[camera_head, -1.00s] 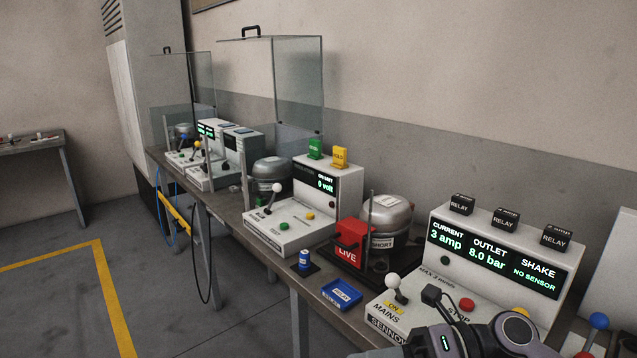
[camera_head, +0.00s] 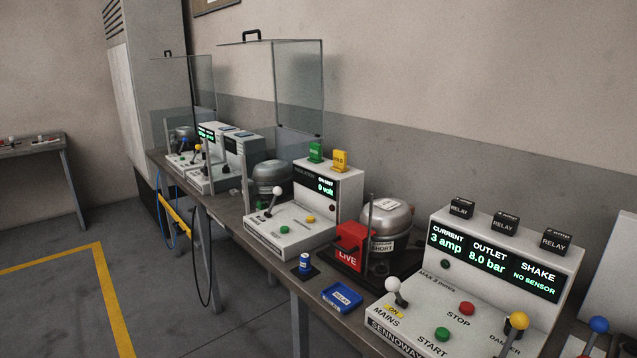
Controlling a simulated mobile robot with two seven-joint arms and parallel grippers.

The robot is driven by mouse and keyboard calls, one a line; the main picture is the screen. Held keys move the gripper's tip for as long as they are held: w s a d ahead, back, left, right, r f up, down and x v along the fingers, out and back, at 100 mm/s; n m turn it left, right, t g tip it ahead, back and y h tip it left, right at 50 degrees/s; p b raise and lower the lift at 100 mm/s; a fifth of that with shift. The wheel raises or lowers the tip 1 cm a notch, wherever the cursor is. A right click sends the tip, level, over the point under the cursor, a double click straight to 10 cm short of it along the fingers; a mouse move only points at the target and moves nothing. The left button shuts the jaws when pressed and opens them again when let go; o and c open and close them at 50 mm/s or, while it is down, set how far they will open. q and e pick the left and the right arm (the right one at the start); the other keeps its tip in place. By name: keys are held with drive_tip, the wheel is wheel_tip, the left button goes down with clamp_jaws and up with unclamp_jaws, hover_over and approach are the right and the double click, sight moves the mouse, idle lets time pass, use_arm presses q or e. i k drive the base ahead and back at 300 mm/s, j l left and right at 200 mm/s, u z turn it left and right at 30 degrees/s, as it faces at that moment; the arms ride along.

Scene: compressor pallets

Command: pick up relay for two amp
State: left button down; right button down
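Three black relays stand in a row on top of the near test console (camera_head: 560,313): a left relay (camera_head: 461,207), a middle relay (camera_head: 505,222) and a right relay (camera_head: 554,240). Small print above the word RELAY on them is too small to read. The console display reads 3 amp, 8.0 bar and no sensor. A blue tray (camera_head: 342,298) marked RELAY lies on the bench left of the console. Neither of my grippers is in view.
A red LIVE box (camera_head: 350,243) and a silver compressor (camera_head: 388,220) stand behind the tray. A blue can-like part (camera_head: 305,263) stands left of it. Knobbed levers rise from the consoles.

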sight(463, 208)
drive_tip(key=z, duration=1.45)
drive_tip(key=i+j, duration=0.15)
drive_tip(key=j, duration=0.2)
drive_tip(key=i+j+z, duration=0.1)
drive_tip(key=j, duration=0.2)
drive_tip(key=i+j, duration=0.15)
drive_tip(key=j, duration=0.2)
drive_tip(key=i+j+z, duration=0.1)
drive_tip(key=j, duration=0.25)
